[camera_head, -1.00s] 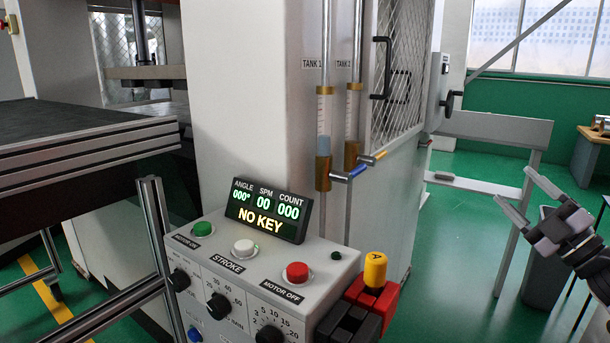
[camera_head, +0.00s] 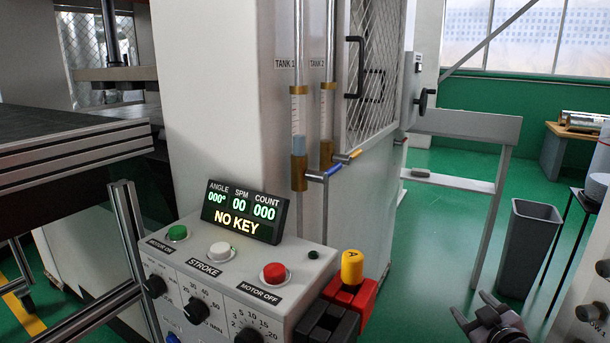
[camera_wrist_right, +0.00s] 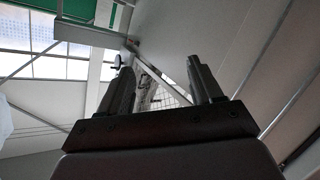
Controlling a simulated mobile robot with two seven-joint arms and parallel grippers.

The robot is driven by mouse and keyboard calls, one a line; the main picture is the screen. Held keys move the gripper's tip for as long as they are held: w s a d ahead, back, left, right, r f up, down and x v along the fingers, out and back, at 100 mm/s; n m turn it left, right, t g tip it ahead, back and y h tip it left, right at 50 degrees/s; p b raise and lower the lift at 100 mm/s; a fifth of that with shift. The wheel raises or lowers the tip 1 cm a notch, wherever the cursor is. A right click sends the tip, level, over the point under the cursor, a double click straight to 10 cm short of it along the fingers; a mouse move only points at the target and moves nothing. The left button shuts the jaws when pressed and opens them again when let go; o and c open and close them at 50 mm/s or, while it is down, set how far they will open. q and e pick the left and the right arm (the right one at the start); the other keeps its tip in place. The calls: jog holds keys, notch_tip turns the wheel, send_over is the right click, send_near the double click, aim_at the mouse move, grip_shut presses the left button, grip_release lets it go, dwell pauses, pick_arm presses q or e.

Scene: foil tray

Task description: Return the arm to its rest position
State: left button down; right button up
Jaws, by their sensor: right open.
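My right gripper (camera_head: 484,310) shows at the lower right of the head view, low over the green floor and to the right of the control box. Its fingers are apart and nothing is between them. In the right wrist view the two dark fingers (camera_wrist_right: 160,88) stand apart, with only the distant machine's mesh and the walls beyond. Most of my right arm is outside the head view. My left gripper is not in view.
A control box (camera_head: 325,265) reading NO KEY, with a yellow-topped red block (camera_head: 352,268), stands at the lower middle. A grey bin (camera_head: 528,240) and a small table (camera_head: 562,150) are at the right. A conveyor (camera_head: 75,155) is at the left. Green floor lies between.

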jog(key=s+a+f+g+y, duration=0.2)
jog(key=s+a+f, duration=0.8)
jog(key=s+f, duration=0.1)
jog(key=s+a+f+m+g+y, duration=0.1)
jog(key=s+a+f, duration=0.2)
jog(key=s+a, duration=0.35)
jog(key=s+a+f+m+g+y, duration=0.1)
jog(key=s+a+f+g, duration=0.15)
jog(key=s, duration=0.65)
jog(key=shift+m+t, duration=0.3)
jog(key=shift+t, duration=0.05)
jog(key=r+p, duration=0.2)
jog(key=s+r+p, duration=0.1)
jog(key=p, duration=0.1)
jog(key=r+p, duration=0.1)
jog(key=r, duration=0.1)
jog(key=shift+s+a+r+p, duration=0.2)
jog(key=shift+s+r+p, duration=0.1)
jog(key=shift+s+p, duration=0.1)
